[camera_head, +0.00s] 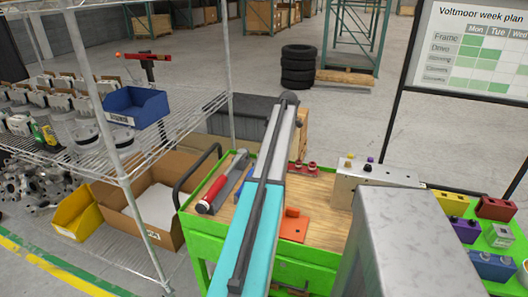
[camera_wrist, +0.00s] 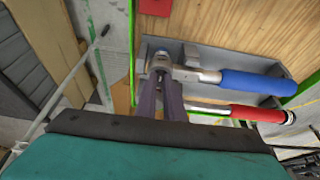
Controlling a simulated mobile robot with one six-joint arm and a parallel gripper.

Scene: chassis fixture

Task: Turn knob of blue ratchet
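The blue ratchet (camera_wrist: 255,85) lies in a grey holder (camera_wrist: 190,44) on the wooden top, its blue handle to the right and its metal head (camera_wrist: 160,60) to the left. My gripper (camera_wrist: 161,82) has its two purple fingers at the ratchet's head, with a narrow gap between them. The fingertips are close around the small knob on the head; whether they touch it cannot be told. A second ratchet with a red handle (camera_wrist: 258,113) lies beside the blue one, also seen in the head view (camera_head: 213,193).
The green cart (camera_head: 230,236) has a wooden top with an orange plate (camera_head: 293,225) on it. A metal block (camera_head: 370,178) stands at its right. A wire shelf (camera_head: 150,158) with a blue bin (camera_head: 136,106) stands at the left. A dark bar handle (camera_head: 192,172) rises at the cart's left edge.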

